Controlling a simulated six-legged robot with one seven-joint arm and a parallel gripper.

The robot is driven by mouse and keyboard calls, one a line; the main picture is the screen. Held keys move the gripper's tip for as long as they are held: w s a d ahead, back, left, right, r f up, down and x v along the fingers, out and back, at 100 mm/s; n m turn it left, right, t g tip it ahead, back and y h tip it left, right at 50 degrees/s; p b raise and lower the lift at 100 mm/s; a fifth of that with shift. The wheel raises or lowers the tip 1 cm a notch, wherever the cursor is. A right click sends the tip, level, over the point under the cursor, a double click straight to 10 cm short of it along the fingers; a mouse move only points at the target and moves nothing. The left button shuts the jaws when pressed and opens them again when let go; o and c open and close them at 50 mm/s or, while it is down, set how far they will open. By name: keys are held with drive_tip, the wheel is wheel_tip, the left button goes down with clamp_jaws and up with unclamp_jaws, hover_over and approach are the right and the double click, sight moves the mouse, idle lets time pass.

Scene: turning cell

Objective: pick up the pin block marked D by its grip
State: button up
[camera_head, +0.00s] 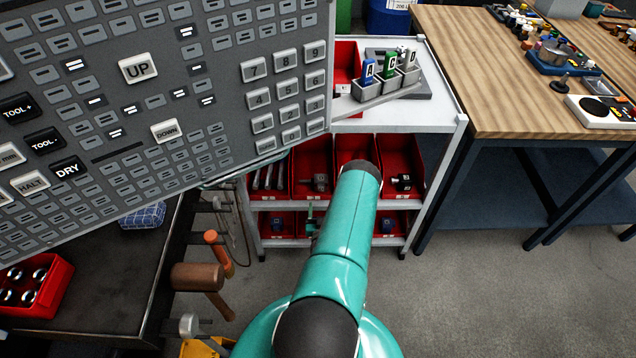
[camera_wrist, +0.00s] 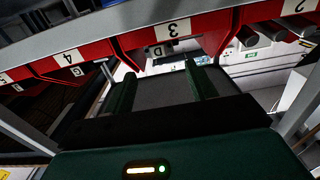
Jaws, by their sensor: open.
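In the head view, my teal arm hides much of the cart's front, and I cannot tell which part there is marked D.
The white cart (camera_head: 447,121) holds red bins on two shelves. Blue, green and white tagged pieces stand in grey cups (camera_head: 367,90) on its top. A grey keypad panel (camera_head: 222,95) hangs at upper left. A mallet (camera_head: 197,277) is below. Grey floor (camera_head: 500,300) is clear at right.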

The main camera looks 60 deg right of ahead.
sight(321, 188)
drive_tip(key=x, duration=0.8)
drive_tip(key=shift+d, duration=0.45)
drive_tip(key=shift+r, duration=0.1)
clamp_jaws()
drive_tip(key=shift+d+r, duration=0.1)
